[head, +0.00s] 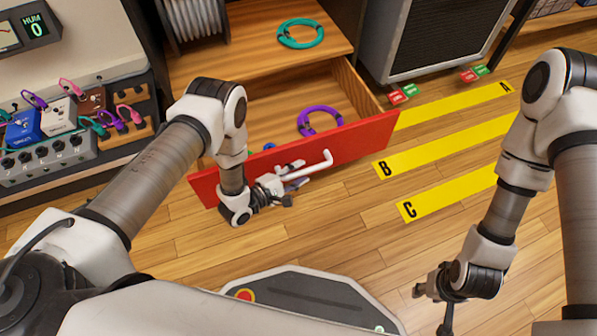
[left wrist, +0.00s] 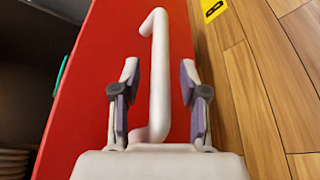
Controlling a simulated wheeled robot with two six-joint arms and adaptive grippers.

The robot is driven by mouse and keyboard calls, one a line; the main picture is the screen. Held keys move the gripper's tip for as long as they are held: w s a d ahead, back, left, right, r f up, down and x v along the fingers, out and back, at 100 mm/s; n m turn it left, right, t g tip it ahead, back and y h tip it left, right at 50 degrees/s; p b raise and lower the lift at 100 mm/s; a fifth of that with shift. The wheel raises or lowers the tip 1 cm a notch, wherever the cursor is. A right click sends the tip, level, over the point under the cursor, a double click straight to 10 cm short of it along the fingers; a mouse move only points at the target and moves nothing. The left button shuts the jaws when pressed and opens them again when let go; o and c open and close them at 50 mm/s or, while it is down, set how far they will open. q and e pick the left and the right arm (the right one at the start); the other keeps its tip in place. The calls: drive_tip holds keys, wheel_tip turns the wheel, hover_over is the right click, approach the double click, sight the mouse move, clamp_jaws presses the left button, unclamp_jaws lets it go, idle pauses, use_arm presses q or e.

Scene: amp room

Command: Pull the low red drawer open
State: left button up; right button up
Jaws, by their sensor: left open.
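The low red drawer (head: 352,140) stands pulled out of its wooden cabinet, with its inside showing. A white bar handle (head: 318,164) is fixed on its red front. My left gripper (head: 294,179) is at the handle. In the left wrist view, the handle (left wrist: 159,55) runs between the two purple-padded fingers of the left gripper (left wrist: 158,72), with a gap on each side. The left gripper is open.
A coiled purple cable (head: 318,120) lies in the drawer, and a teal cable (head: 300,33) on the cabinet top. A pedal board (head: 50,150) stands at left. A speaker cabinet (head: 425,40) stands behind yellow floor strips (head: 430,155). The floor before the drawer is clear.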

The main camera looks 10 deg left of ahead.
use_arm(q)
drive_tip(key=v, duration=1.1)
drive_tip(key=shift+s+a, duration=0.25)
drive_tip(key=shift+s, duration=0.1)
drive_tip(key=shift+r, duration=0.1)
drive_tip(key=w+d+r+m+g+y, duration=0.1)
drive_tip(key=w+r+m+y, duration=0.1)
drive_tip(key=w+r, duration=0.35)
drive_tip(key=s+a+f+m+g+y, duration=0.1)
drive_tip(key=s+a+m+g+y, duration=0.3)
drive_tip(key=s, duration=0.3)
drive_tip(key=s+a+f+m+g+y, duration=0.1)
drive_tip(key=s+a+f+m+g, duration=0.1)
drive_tip(key=s+m+g, duration=0.35)
drive_tip(key=s+a+f+m+g+y, duration=0.1)
drive_tip(key=s+a+m+g+y, duration=0.3)
drive_tip(key=s, duration=0.6)
wheel_tip(320, 180, up, 38)
drive_tip(key=d+m+t+h+p, duration=0.1)
drive_tip(key=t+p, duration=0.1)
drive_tip(key=p, duration=3.6)
drive_tip(key=shift+w+d+f, duration=0.15)
drive_tip(key=shift+d+f, duration=0.05)
drive_tip(key=shift+d, duration=0.2)
